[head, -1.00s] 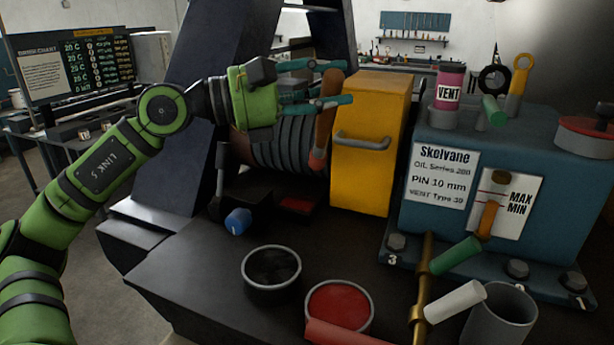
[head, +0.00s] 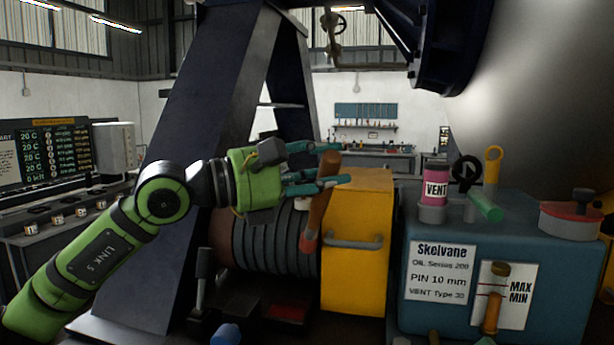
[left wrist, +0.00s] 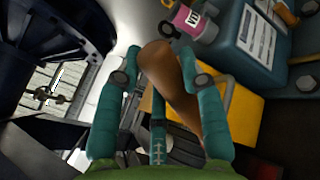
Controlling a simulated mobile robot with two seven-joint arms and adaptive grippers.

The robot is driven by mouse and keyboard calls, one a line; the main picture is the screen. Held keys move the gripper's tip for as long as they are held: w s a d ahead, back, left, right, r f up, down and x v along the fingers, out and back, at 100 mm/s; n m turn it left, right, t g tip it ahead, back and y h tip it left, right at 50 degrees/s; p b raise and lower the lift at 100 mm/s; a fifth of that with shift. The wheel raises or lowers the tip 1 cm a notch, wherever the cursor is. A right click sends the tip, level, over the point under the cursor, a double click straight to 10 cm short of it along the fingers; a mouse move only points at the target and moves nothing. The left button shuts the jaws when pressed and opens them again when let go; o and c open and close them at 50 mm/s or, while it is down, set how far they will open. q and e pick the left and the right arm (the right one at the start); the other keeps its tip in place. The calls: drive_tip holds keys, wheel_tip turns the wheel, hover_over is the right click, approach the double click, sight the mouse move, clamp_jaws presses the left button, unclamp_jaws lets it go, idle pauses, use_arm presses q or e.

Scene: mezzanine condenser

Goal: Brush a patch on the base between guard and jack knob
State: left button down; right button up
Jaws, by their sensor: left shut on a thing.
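My left gripper (head: 332,168) is shut on the brown handle of a brush (head: 321,195). The brush hangs tilted, its reddish lower end (head: 308,241) pointing down, in front of the yellow guard (head: 356,265) and the dark ribbed cylinder. In the left wrist view the brown handle (left wrist: 172,75) lies between the teal fingers, with the yellow guard (left wrist: 240,115) behind. A blue knob (head: 226,335), perhaps the jack knob, shows at the bottom edge. A red patch (head: 287,313) lies on the dark base, left of the guard. My right gripper is not in view.
A dark slanted frame (head: 215,90) rises behind my arm. A ribbed cylinder (head: 272,243) sits left of the guard.

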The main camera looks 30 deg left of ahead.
sight(324, 194)
use_arm(q)
drive_tip(key=shift+r, duration=0.25)
drive_tip(key=shift+f, duration=0.1)
wheel_tip(324, 194, down, 4)
drive_tip(key=b, duration=0.3)
drive_tip(key=shift+w+d, duration=0.1)
drive_tip(key=shift+f+b, duration=0.35)
drive_tip(key=shift+f, duration=0.1)
